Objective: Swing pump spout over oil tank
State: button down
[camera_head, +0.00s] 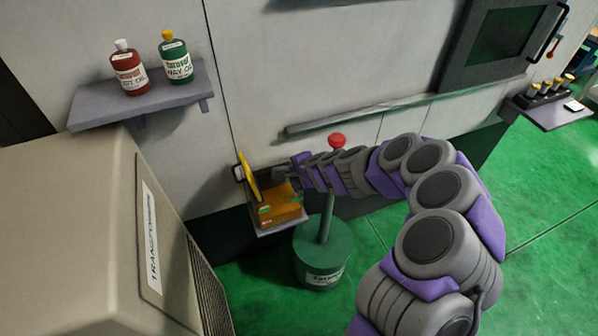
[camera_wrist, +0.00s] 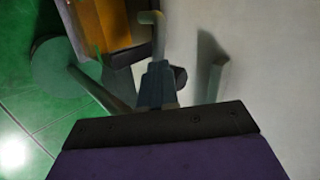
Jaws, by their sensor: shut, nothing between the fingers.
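The green pump (camera_head: 322,255) stands on the floor with an upright column and a red knob (camera_head: 337,140) on top. The amber oil tank (camera_head: 278,210) sits on a small ledge left of the column, with a yellow panel upright at its back left. My gripper (camera_head: 284,173) is shut and empty, above the tank's back right side. In the wrist view, a grey bent pipe (camera_wrist: 157,30), which looks like the spout, rises just beyond my gripper (camera_wrist: 157,70), beside the tank (camera_wrist: 107,24). I cannot tell whether they touch. My arm hides the spout in the head view.
A beige transformer cabinet (camera_head: 80,220) fills the lower left. A wall shelf (camera_head: 150,100) holds a red and a green oil bottle. A horizontal rail (camera_head: 350,115) runs along the grey machine wall behind my arm. Green floor is clear at the right.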

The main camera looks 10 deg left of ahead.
jog(key=shift+w+a+r+m+t+h, duration=0.15)
jog(key=shift+w+a+m+t+h, duration=0.3)
jog(key=shift+w+m, duration=0.25)
jog(key=shift+r, duration=0.1)
